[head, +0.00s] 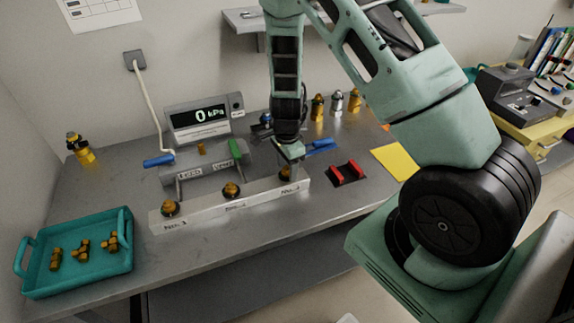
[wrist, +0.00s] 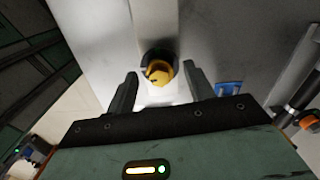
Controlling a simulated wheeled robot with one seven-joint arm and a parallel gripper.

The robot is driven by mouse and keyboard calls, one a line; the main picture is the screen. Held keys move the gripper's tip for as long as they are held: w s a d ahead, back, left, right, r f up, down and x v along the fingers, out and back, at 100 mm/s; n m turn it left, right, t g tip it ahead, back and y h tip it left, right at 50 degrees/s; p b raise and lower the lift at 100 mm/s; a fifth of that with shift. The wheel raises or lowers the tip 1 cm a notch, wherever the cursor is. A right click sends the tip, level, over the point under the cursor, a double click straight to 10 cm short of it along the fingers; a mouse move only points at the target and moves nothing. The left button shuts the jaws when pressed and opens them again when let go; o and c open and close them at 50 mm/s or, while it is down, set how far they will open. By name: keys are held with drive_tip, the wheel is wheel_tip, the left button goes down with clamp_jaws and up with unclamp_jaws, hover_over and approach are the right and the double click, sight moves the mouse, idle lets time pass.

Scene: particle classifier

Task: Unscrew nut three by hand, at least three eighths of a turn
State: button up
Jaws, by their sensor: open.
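Nut three (head: 286,173) is a brass nut at the right end of the white block (head: 207,207), partly hidden by my gripper in the head view. In the wrist view the brass nut (wrist: 159,72) sits on a dark base, ahead of and between my fingers. My gripper (wrist: 160,85) is open, its two dark fingers apart on either side of the nut, with no contact visible. In the head view my gripper (head: 290,158) is right above the block's right end. Two more brass nuts, the middle one (head: 231,190) and the left one (head: 169,208), stand on the same block.
Behind the block stand a gauge reading 0 kPa (head: 203,118) and a grey manifold with a blue handle (head: 159,160) and a green handle (head: 235,148). A red-and-black holder (head: 346,174) lies to the right. A teal tray (head: 75,282) with brass fittings sits at the left.

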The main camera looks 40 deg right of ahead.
drive_tip(key=c, duration=1)
drive_tip(key=shift+n, duration=0.3)
